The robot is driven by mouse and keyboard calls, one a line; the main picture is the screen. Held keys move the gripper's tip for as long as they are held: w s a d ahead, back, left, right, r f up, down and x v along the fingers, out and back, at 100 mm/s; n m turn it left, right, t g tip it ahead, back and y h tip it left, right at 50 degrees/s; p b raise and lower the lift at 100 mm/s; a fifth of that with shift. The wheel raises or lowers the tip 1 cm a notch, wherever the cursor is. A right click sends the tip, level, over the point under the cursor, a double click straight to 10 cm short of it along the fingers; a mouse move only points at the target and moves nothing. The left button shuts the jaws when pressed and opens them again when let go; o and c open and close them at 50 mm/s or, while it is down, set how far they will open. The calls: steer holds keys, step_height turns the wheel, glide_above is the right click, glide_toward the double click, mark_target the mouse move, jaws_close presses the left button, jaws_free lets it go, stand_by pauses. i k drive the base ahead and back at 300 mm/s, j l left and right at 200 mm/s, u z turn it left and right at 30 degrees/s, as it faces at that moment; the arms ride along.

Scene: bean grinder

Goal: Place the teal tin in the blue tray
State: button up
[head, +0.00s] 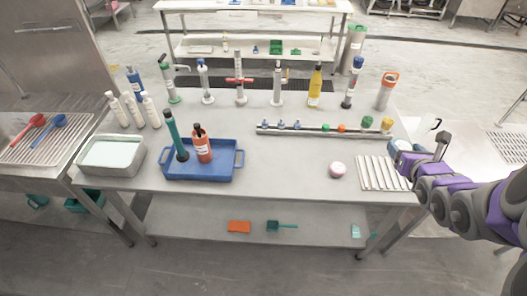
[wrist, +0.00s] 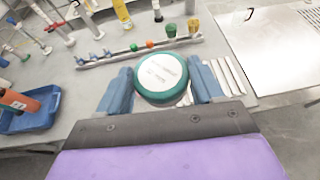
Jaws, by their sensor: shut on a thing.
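The teal tin (wrist: 161,79) has a white labelled lid with a teal rim. My gripper (wrist: 161,90) is shut on it, with one blue finger on each side. In the head view the tin (head: 401,145) shows small at the tip of my gripper (head: 404,150), above the right end of the table; how far above I cannot tell. The blue tray (head: 200,174) sits at the table's front left and holds a teal bottle (head: 176,135) and an orange bottle (head: 202,145). Part of the tray (wrist: 30,117) shows at the left of the wrist view.
A rail with coloured knobs (head: 325,131) lies behind. A grey bin (head: 111,155) stands left of the tray. Several tall tools and bottles line the back. The front middle is clear.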

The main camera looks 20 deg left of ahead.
mark_target(223, 153)
steer(key=j+z, duration=0.3)
steer(key=j, duration=0.15)
steer(key=k+j+z, duration=0.15)
steer(key=j+z, duration=0.15)
steer(key=k+j+z, duration=0.25)
steer(key=j, duration=0.2)
steer(key=k+j, duration=0.15)
steer(key=j, duration=0.25)
steer(key=k+j, duration=0.15)
steer(key=j, duration=0.2)
steer(key=k+j+z, duration=0.1)
steer(key=j, duration=0.3)
steer(key=k+j, duration=0.2)
steer(key=j, duration=0.15)
steer(key=k+j, duration=0.2)
steer(key=j, duration=0.2)
steer(key=k+j+z, duration=0.1)
steer(key=j, duration=0.25)
